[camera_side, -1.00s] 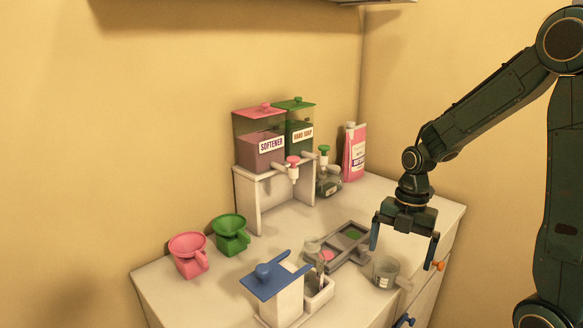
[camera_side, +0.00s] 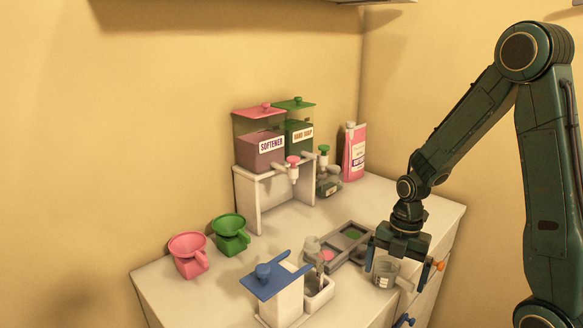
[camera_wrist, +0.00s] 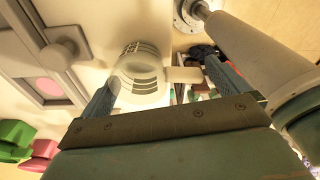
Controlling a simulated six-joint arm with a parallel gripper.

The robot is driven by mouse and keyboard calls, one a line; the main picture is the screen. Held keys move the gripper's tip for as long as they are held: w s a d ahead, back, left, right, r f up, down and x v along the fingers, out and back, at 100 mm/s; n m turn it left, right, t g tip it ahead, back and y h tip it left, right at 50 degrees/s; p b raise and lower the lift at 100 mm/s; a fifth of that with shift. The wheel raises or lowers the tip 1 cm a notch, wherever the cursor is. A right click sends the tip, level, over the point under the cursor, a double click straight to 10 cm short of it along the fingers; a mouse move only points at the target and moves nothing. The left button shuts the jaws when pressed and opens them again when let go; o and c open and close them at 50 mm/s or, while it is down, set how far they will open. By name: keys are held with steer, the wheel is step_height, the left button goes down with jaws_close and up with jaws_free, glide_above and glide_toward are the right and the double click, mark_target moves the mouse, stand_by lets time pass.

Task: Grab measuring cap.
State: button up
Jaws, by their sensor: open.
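The measuring cap (camera_side: 385,272) is a small greyish clear cup with dark graduation marks and a side handle, upright on the counter. In the wrist view the cap (camera_wrist: 140,72) lies between my finger ends, nearer the left finger, with its handle (camera_wrist: 184,75) pointing toward the right finger. My gripper (camera_side: 399,268) is open and low over the cap, its fingers on either side of it. The wrist view also shows my gripper (camera_wrist: 160,74) open. I cannot tell whether the left finger touches the cap.
A grey compartment tray (camera_side: 350,236) is just left of the cap. A white holder with a blue lid (camera_side: 272,272) stands farther left. Pink (camera_side: 190,258) and green (camera_side: 230,236) funnel-like cups and the dispenser stand (camera_side: 275,195) are beyond. Drawers with knobs (camera_side: 440,266) are at right.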

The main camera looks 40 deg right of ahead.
mark_target(392, 286)
steer(key=shift+f, duration=0.1)
stand_by(0.4)
steer(key=c, duration=0.7)
steer(key=shift+o, duration=0.2)
step_height(392, 286, up, 20)
stand_by(0.4)
stand_by(0.5)
